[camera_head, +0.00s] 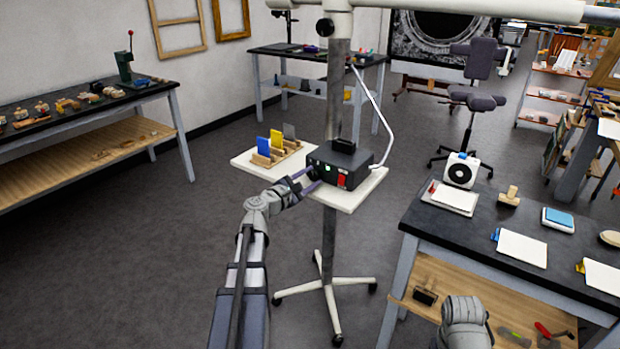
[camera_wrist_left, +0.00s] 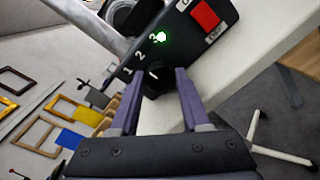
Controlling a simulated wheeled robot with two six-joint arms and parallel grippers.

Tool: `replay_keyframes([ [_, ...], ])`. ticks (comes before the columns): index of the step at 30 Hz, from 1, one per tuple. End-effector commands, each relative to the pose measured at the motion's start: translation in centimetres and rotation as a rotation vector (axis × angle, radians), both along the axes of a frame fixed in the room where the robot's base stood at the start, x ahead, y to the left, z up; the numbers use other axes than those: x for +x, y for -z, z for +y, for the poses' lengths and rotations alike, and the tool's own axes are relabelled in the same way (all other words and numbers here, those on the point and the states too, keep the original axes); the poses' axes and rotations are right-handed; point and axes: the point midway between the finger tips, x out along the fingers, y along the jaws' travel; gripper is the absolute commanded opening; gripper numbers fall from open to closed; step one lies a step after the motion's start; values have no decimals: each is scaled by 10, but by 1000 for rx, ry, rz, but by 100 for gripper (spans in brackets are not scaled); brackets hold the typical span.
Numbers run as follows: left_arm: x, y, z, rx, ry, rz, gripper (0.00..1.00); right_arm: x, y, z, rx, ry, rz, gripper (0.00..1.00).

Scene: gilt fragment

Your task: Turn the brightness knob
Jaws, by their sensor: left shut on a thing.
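The black control box (camera_head: 345,162) stands on a white shelf (camera_head: 352,197) on a wheeled stand. In the left wrist view its front (camera_wrist_left: 185,40) carries the numbers 1, 2 and 3 and a red switch (camera_wrist_left: 205,16). A green light glows at the 3. The dark brightness knob (camera_wrist_left: 153,76), with a white pointer mark, sits below the numbers. My left gripper (camera_head: 311,179) is at the box's front left. Its two purple fingers (camera_wrist_left: 157,78) are shut on the knob, one on each side.
Blue and yellow plates (camera_head: 271,143) stand in a wooden rack left of the box. A white cable (camera_head: 380,120) hangs behind it. A dark-topped workbench (camera_head: 470,235) stands at the right. The floor at the left is clear.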

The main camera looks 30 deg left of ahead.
Motion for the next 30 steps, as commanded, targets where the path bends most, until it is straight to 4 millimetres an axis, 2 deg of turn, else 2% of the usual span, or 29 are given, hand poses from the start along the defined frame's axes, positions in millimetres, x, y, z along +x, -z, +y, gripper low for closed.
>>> replay_keyframes([
  [18,-1,1,-2,43,3,-1,0,0,0,0,0,0,0,0],
  [19,-1,1,-2,43,3,-1,48,0,0,0,0,0,0,0],
  [27,0,1,-1,42,2,-1,76,0,0,0,0,0,0,0],
  [30,-1,1,-1,43,3,-1,76,0,0,0,0,0,0,0],
])
